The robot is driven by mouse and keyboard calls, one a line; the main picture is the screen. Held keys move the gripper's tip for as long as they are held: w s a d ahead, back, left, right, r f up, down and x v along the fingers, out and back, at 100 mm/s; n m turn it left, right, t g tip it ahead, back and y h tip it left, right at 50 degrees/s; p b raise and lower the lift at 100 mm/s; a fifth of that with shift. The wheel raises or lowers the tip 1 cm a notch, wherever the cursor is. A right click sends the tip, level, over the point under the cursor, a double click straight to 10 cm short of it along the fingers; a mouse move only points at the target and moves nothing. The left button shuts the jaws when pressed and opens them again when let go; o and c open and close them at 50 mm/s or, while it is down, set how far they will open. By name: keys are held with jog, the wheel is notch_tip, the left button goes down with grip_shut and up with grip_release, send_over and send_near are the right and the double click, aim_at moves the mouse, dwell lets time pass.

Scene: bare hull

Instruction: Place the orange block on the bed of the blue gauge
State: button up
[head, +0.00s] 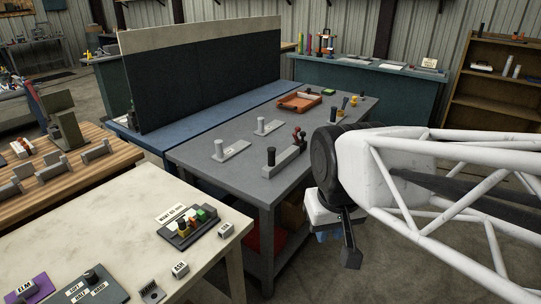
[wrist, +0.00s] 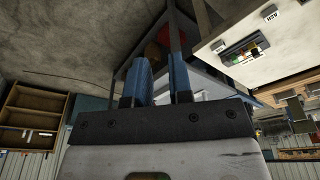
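My gripper (head: 326,234) hangs in the air just off the right side of the grey table, at the end of my white arm. In the wrist view its two blue fingers (wrist: 163,78) stand apart with nothing between them. I cannot make out a separate orange block; small coloured pieces (head: 193,221) sit on a dark holder on the near pale table. That holder also shows in the wrist view (wrist: 245,50). I cannot pick out a blue gauge.
The grey table (head: 240,185) carries post fixtures (head: 231,151), an orange tray (head: 299,102) and small knobbed items. The pale table (head: 120,225) holds labelled blocks (head: 180,268) and a purple plate (head: 27,287). A dark partition (head: 205,80) stands behind. Open floor lies below my gripper.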

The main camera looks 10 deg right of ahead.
jog(key=s, duration=0.2)
jog(key=s+d+f, duration=0.1)
jog(key=shift+s+m, duration=0.1)
jog(key=shift+m, duration=0.2)
